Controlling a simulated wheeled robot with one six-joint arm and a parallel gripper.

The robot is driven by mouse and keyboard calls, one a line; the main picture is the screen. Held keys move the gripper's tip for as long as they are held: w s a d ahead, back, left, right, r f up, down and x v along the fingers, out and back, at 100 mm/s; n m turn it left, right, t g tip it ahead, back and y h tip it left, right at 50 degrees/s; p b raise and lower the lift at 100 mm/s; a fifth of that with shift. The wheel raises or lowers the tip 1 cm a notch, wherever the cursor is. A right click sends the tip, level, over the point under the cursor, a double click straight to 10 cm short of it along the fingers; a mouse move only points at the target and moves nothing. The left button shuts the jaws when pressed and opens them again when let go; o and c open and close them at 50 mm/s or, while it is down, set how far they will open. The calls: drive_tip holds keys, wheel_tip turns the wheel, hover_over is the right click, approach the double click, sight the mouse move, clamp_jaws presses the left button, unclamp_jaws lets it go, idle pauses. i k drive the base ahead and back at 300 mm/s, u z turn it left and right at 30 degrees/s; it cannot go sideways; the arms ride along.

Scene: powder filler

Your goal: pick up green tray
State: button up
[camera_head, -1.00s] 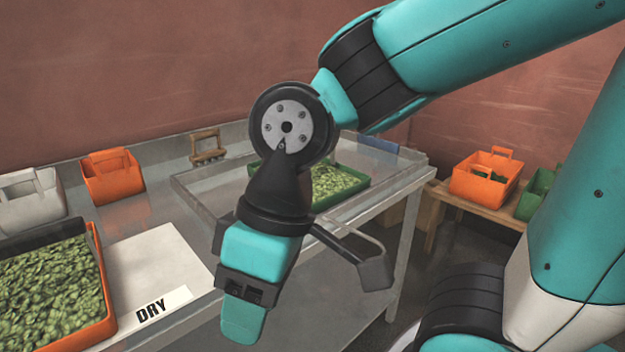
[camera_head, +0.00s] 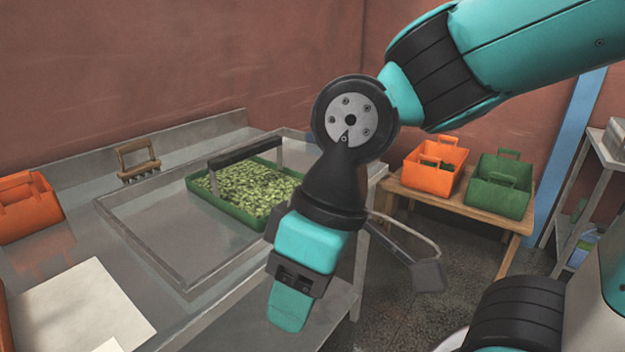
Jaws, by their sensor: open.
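The green tray (camera_head: 232,209) holds green leafy pieces and stands in the shallow framed area of the metal bench. A dark bar handle crosses above it. Its right end is hidden behind my arm. My gripper (camera_head: 345,300) points downward in front of the tray and to its right, nearer the camera and apart from it. Its jaws are open, and I see nothing between them.
An orange crate (camera_head: 28,213) stands on the bench at left, near a wooden-handled rake (camera_head: 138,162). A white sheet (camera_head: 84,308) lies in front. An orange basket (camera_head: 430,180) and a green basket (camera_head: 500,190) stand on a wooden table (camera_head: 460,213) at right.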

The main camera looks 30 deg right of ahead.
sight(244, 186)
drive_tip(key=z, duration=0.65)
drive_tip(key=i, duration=1.4)
drive_tip(key=u, duration=0.7)
